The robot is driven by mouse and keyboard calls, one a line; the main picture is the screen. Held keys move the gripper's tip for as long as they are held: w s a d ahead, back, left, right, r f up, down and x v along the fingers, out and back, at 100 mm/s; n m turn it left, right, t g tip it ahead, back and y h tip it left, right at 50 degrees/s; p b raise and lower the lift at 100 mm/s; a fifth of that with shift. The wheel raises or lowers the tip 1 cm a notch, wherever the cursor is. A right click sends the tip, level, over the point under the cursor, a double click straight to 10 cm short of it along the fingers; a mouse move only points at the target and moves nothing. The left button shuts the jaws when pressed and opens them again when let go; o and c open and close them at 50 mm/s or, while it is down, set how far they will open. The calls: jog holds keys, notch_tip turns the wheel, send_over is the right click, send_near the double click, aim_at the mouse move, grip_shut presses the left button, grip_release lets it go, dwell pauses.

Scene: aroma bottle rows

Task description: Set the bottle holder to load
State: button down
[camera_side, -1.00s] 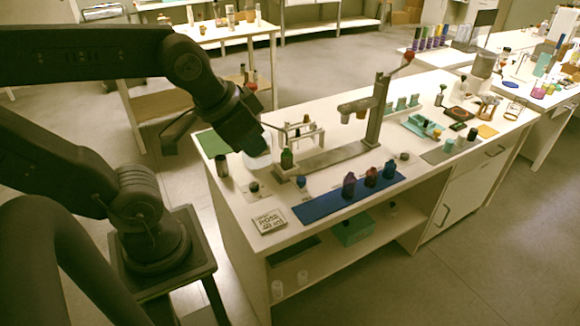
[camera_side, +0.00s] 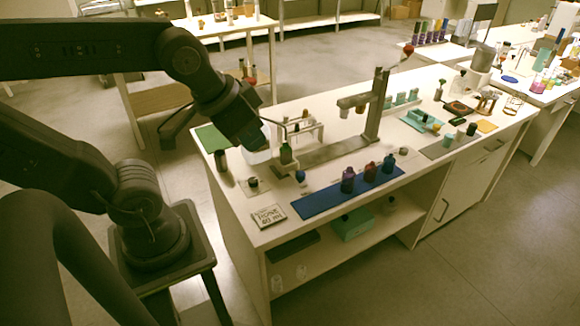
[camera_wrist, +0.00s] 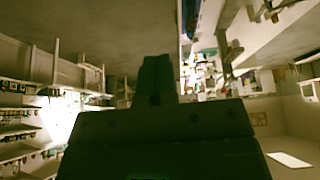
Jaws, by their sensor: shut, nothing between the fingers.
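A green bottle (camera_side: 286,155) stands upright at the left end of a grey rail-like base (camera_side: 340,150), apparently in the bottle holder. The holder's own shape and setting are too small to make out. My gripper (camera_side: 262,143) is just left of and above the green bottle, pointing down and right. Any contact with the holder cannot be told. In the wrist view my gripper (camera_wrist: 157,78) shows as dark closed fingers with nothing visible between them. A post with a red-tipped lever (camera_side: 408,49) rises from the far end of the base.
A blue mat (camera_side: 322,203) in front holds a purple bottle (camera_side: 347,180), a red bottle (camera_side: 370,172) and a dark blue bottle (camera_side: 389,163). A card (camera_side: 268,215) reading "ROSE 40 ml" lies at the front-left. A dark cylinder (camera_side: 221,160) stands near the left table edge.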

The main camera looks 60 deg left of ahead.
jog(key=c, duration=1.6)
grip_release()
jog(key=shift+w+a, duration=0.1)
jog(key=shift+w, duration=0.15)
jog(key=shift+c, duration=0.2)
jog(key=o, duration=0.5)
jog(key=w+a, duration=0.1)
jog(key=w, duration=0.1)
jog(key=w+n+g, duration=0.1)
jog(key=w, duration=0.1)
jog(key=w+a+n, duration=0.1)
jog(key=shift+w+a+f, duration=0.2)
jog(key=shift+w+a, duration=0.1)
jog(key=shift+w, duration=0.1)
jog(key=shift+c, duration=0.2)
jog(key=o, duration=0.4)
jog(key=w+a+f+n+g, duration=0.2)
jog(key=w+a+f, duration=0.1)
jog(key=w+a, duration=0.2)
jog(key=w, duration=0.2)
jog(key=shift+w+a+f+n+y, duration=0.15)
jog(key=shift+w+f+n+y, duration=0.15)
jog(key=shift+w+f+n, duration=0.1)
jog(key=n+g, duration=0.3)
jog(key=n, duration=0.1)
send_over(301, 174)
notch_tip(301, 174, down, 13)
notch_tip(301, 174, down, 14)
jog(key=shift+a+f, duration=0.1)
grip_shut()
